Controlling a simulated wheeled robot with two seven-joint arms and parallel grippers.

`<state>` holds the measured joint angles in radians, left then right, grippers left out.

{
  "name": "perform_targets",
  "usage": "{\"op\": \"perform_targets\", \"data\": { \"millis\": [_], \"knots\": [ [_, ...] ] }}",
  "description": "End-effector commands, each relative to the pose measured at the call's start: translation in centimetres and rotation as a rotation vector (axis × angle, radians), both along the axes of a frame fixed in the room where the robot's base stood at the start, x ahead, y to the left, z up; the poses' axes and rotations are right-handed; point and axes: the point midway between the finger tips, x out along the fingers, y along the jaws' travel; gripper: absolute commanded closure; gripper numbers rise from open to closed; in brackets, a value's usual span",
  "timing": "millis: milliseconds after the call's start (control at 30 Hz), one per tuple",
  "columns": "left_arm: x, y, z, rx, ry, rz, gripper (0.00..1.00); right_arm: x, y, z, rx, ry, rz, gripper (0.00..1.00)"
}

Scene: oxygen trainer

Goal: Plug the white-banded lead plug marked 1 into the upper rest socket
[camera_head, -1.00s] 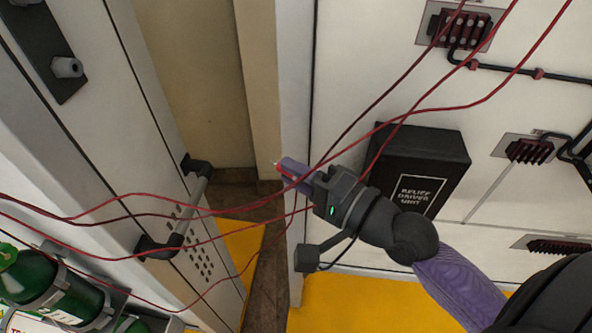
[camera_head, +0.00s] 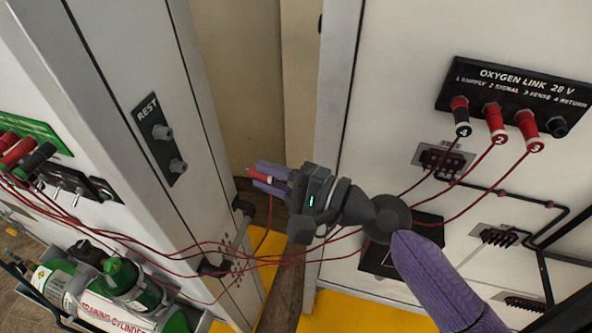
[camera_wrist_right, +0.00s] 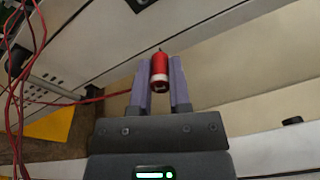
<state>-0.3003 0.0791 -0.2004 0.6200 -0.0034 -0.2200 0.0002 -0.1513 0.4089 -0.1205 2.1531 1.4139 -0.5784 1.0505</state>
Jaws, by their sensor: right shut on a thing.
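My right gripper (camera_head: 270,179) is shut on a red plug (camera_head: 259,175) with a pale tip, its lead trailing below. In the right wrist view the plug (camera_wrist_right: 159,68) sits between the two purple fingers, a white band near its base; its number is not readable. The dark REST plate (camera_head: 157,146) is on the left cabinet face. Its upper rest socket (camera_head: 161,132) and lower rest socket (camera_head: 178,166) are grey and empty. The held plug is apart from the plate, to its right and a little lower. My left gripper is not in view.
The OXYGEN LINK panel (camera_head: 520,82) at right holds several plugs, with a bare socket (camera_head: 558,127) at its right end. Red leads (camera_head: 330,238) hang across below my gripper. A handle (camera_head: 243,207) juts from the left cabinet.

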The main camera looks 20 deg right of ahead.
Motion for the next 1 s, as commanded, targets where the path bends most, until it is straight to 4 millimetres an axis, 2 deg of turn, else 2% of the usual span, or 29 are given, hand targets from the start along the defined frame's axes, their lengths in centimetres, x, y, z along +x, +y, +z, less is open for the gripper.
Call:
{"op": "perform_targets", "data": {
  "millis": [33,100,200,633,1000],
  "knots": [
    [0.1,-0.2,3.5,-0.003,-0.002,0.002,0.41,0.1,0.6,3.6,0.022,0.02,0.033,1.0],
    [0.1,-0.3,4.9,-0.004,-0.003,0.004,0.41,0.0,1.4,5.2,0.047,0.051,0.074,1.0],
    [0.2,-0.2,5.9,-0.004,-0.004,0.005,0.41,-0.1,2.1,6.3,0.067,0.08,0.113,1.0],
    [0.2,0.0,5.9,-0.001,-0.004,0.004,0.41,0.0,2.6,6.2,0.07,0.083,0.128,1.0],
    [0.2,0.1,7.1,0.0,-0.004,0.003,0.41,2.5,6.0,6.2,0.07,0.084,0.127,1.0]
  ]
}}
